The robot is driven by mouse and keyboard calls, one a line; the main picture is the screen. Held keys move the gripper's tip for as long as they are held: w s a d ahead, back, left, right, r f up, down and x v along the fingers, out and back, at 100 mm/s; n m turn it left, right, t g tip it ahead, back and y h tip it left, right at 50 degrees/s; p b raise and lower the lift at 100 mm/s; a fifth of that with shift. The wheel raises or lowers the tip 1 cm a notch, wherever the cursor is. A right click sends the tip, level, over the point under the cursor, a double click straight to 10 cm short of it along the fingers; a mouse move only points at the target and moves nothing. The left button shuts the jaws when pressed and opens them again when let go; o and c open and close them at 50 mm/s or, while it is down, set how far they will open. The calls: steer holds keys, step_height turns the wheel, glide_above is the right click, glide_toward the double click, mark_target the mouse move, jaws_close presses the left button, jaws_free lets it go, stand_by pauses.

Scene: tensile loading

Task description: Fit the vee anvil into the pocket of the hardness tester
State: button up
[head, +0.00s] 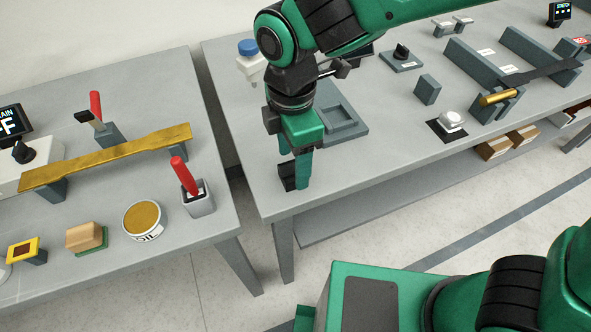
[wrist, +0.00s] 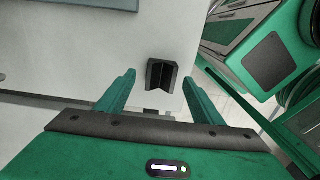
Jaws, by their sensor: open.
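The vee anvil (head: 287,178) is a small black block standing near the front left corner of the right-hand table. In the wrist view the anvil (wrist: 161,76) shows its V-shaped groove and lies between the two fingertips as seen. My gripper (head: 294,168) is open and points down at the anvil, with one finger partly hiding it in the head view. I cannot tell whether the fingers touch it. The grey base plate with a square pocket (head: 342,118), apparently the hardness tester's, lies behind and right of my gripper. My arm partly hides the tester.
A blue-capped bottle (head: 249,62) stands behind my arm. A grey upright block (head: 427,89) and a black mat with a metal piece (head: 452,121) are further right. A gap separates this table from the left table, which holds a tin (head: 142,219) and red-handled tools.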

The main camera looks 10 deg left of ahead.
steer(key=shift+f, duration=0.7)
steer(key=shift+c, duration=0.6)
jaws_close()
steer(key=shift+r, duration=0.1)
